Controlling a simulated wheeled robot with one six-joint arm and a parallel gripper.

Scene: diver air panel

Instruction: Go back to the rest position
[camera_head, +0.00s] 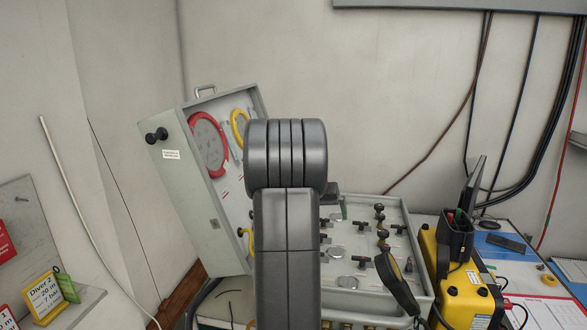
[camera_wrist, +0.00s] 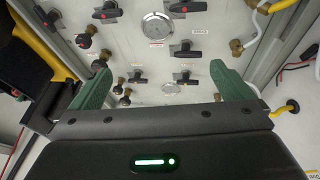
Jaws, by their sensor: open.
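My gripper shows in the wrist view (camera_wrist: 162,92) with its two green fingers spread wide apart and nothing between them. Beyond the fingers is the diver air panel (camera_wrist: 205,45), a pale board with black-handled valves, knobs and round gauges. The fingers appear apart from the panel, though the exact distance cannot be told. In the head view my dark arm stands upright in the middle and hides part of the panel (camera_head: 355,210).
The panel case's open lid (camera_head: 190,195) stands at the left, with red and yellow rings inside. A yellow device (camera_head: 465,295) stands right of the panel on the table. Signs (camera_head: 45,295) stand on a ledge at far left. Black cables hang on the right wall.

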